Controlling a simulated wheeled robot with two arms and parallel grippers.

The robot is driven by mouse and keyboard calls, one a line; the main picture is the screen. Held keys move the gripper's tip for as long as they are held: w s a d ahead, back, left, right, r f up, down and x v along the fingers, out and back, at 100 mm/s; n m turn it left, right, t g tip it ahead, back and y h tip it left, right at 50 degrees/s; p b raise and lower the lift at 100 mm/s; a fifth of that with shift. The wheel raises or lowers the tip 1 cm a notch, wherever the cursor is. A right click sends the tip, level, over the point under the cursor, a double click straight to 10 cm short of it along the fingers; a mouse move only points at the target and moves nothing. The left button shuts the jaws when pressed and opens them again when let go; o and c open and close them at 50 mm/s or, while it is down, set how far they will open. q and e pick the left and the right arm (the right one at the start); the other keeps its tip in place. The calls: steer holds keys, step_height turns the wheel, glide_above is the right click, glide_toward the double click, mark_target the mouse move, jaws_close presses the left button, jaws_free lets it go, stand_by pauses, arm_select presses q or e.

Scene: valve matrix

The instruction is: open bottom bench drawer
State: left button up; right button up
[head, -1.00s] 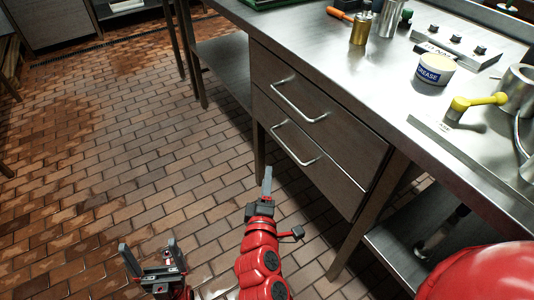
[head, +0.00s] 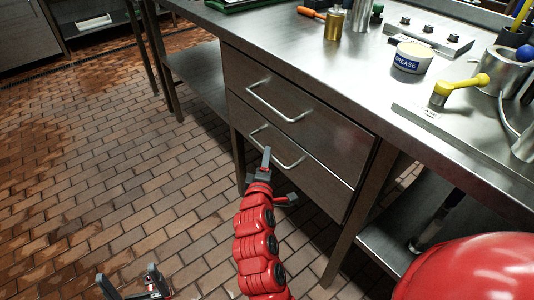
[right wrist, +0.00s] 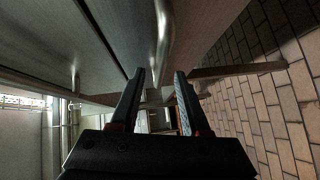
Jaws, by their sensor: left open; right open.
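The bottom bench drawer (head: 318,172) is a dark grey front under the top drawer, and both look shut. Its silver bar handle (head: 293,165) shows in the head view beside my right gripper (head: 277,176). My right gripper is open and at the left part of this handle. In the right wrist view, a curved metal bar (right wrist: 163,35) comes down near the gap between the open fingers (right wrist: 160,85); I cannot tell whether it is between them. My left gripper (head: 133,280) is open and empty, low over the floor at the bottom left.
The top drawer handle (head: 278,104) is just above. The steel bench top (head: 290,50) carries a grease tub (head: 413,58), a yellow-handled valve (head: 462,88) and a brass cylinder (head: 333,24). A lower shelf (head: 385,245) is at the right. The tiled floor (head: 110,170) left of the drawers is clear.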

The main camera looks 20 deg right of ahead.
steer(key=shift+x, duration=2.1)
jaws_close()
